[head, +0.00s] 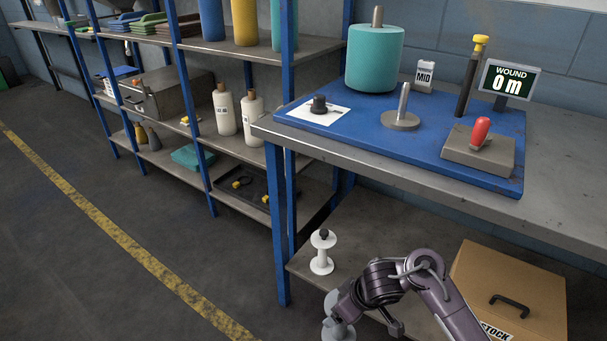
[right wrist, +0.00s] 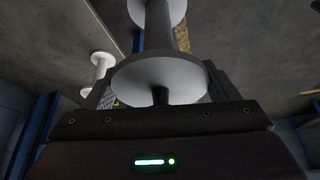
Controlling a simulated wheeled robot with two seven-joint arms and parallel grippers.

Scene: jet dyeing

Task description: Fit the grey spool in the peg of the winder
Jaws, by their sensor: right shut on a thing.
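The grey spool (head: 334,328) is at the bottom of the head view, partly hidden by my right gripper (head: 346,309), which is shut on it. In the right wrist view the grey spool (right wrist: 155,75) stands out between the fingers, with its near flange close to the palm. The winder's upright metal peg (head: 404,101) rises bare from a round grey disc on the blue winder base (head: 350,143), on the tabletop. My right gripper is well below and to the left of the peg. My left gripper is not in view.
A white spool (head: 322,254) stands on the lower shelf, beside the grey one. A cardboard box (head: 505,290) is at the lower right. The table's front edge (head: 380,167) lies above my gripper. The base also carries a teal roll (head: 374,60), red-handled lever (head: 481,130) and display (head: 509,82).

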